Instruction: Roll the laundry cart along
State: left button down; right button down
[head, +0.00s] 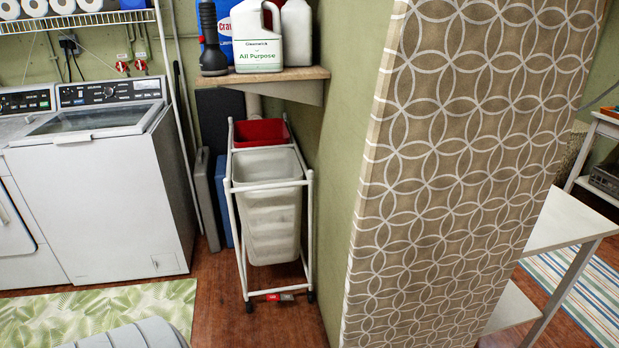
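The laundry cart (309,238) has a white tube frame on small dark casters. It stands upright in the narrow space between the washer side and the green wall, below a small shelf. A whitish bin (272,222) hangs in its front part and a red bin (260,132) behind it. A small red and grey tag sits on its lower front bar. Neither of my grippers shows in the head view. The cart's far end is partly hidden by the front bin and the shelf.
A white washer (105,190) stands left of the cart, with flat blue and grey panels between. A shelf (280,75) with bottles overhangs it. A patterned partition (450,180) blocks the right. A green leaf rug (140,308) lies in front of the washer; brown floor shows before the cart.

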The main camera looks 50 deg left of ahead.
aim_at(267, 201)
jog(key=j+z, duration=0.2)
jog(key=j, duration=0.35)
jog(key=j+z, duration=0.2)
jog(key=j, duration=0.35)
jog(key=j+z, duration=0.2)
jog(key=j, duration=0.4)
jog(key=k+j+z, duration=0.2)
jog(key=j, duration=0.3)
